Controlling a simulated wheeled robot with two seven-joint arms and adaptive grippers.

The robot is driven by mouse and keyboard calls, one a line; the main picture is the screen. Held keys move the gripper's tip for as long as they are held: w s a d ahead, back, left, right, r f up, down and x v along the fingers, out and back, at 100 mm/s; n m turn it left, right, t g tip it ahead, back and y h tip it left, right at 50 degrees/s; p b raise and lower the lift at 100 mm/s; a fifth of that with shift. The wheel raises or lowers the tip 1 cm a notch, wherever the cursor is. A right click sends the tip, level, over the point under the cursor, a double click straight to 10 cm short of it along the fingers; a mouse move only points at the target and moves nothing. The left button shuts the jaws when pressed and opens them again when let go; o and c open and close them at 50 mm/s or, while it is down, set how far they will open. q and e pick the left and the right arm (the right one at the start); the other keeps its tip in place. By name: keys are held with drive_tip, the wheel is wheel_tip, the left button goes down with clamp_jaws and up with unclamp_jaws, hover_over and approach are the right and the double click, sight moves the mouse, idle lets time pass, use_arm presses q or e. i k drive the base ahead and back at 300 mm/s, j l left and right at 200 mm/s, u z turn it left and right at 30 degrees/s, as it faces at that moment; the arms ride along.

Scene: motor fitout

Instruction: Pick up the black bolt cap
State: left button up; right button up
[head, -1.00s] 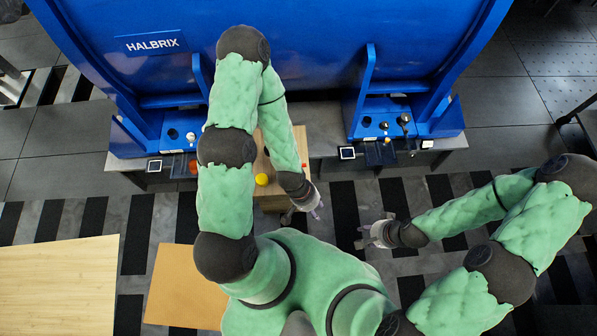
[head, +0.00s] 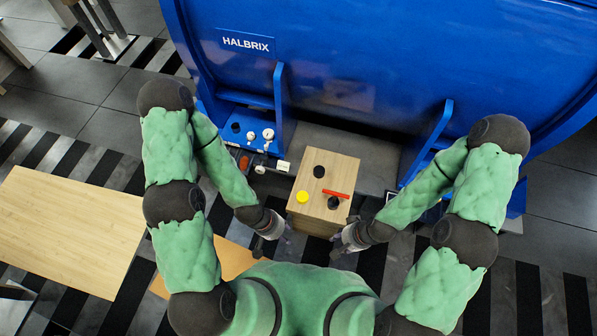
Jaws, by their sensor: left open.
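A wooden box (head: 308,219) stands in front of the blue machine, with two black round shapes on its top. One is a flat black oval (head: 319,171) near the back; the other is a black round piece (head: 333,203) near the front right, beside a red bar. I cannot tell for certain which is the black bolt cap. My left gripper (head: 277,232) is open and empty, just left of the box's front. My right gripper (head: 343,241) is in front of the box at its right; its fingers are too small to read.
A yellow round cap (head: 302,197) and the red bar (head: 336,193) share the box top. The blue machine (head: 390,75) rises behind, with a shelf of small fittings (head: 267,135) at left. A pale wooden table (head: 70,230) stands at left.

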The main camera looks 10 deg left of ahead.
sight(319, 170)
drive_tip(key=l+u, duration=0.2)
drive_tip(key=u, duration=0.25)
drive_tip(key=i+l+u, duration=0.1)
drive_tip(key=u, duration=0.35)
drive_tip(key=l+u, duration=0.3)
drive_tip(key=u, duration=0.15)
